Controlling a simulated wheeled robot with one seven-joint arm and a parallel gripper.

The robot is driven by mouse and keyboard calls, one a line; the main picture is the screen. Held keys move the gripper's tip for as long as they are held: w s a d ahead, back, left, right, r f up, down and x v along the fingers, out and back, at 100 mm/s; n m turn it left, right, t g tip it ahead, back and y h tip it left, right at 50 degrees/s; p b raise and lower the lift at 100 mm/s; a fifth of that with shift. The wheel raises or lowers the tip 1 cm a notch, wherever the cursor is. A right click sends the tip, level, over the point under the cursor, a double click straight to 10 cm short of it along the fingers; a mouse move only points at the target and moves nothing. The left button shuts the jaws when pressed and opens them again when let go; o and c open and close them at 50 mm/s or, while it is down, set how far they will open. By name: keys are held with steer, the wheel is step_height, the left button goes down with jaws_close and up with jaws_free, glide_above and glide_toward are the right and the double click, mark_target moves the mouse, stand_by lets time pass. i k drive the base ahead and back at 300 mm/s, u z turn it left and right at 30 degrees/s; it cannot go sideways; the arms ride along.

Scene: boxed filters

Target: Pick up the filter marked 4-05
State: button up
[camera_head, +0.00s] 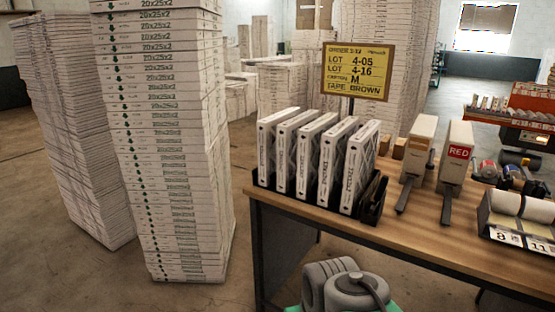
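Several white-edged filters stand upright side by side in a black rack (377,200) on the left part of the wooden table. They are the leftmost filter (264,153), one beside it (283,155), the middle one (304,160), a fourth (326,163) and the rightmost (351,170). Dark print runs down their spines, too small to read, so I cannot tell which one is marked 4-05. A yellow order sign (355,72) behind them reads LOT 4-05, LOT 4-16, M and TAPE BROWN. My gripper is not in view; grey rounded parts at the bottom seem to be my arm.
Tall stacks of white boxes (175,150) stand left of the table (420,245). Two upright beige holders stand right of the rack, one plain (420,150) and one labelled RED (456,155). A roll dispenser (520,215) with number cards sits at the right edge.

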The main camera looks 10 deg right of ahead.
mark_target(310, 136)
steer(key=u, duration=3.6)
steer(key=i, duration=0.1)
steer(key=z, duration=2.15)
steer(key=i, duration=1.75)
steer(key=z, duration=0.65)
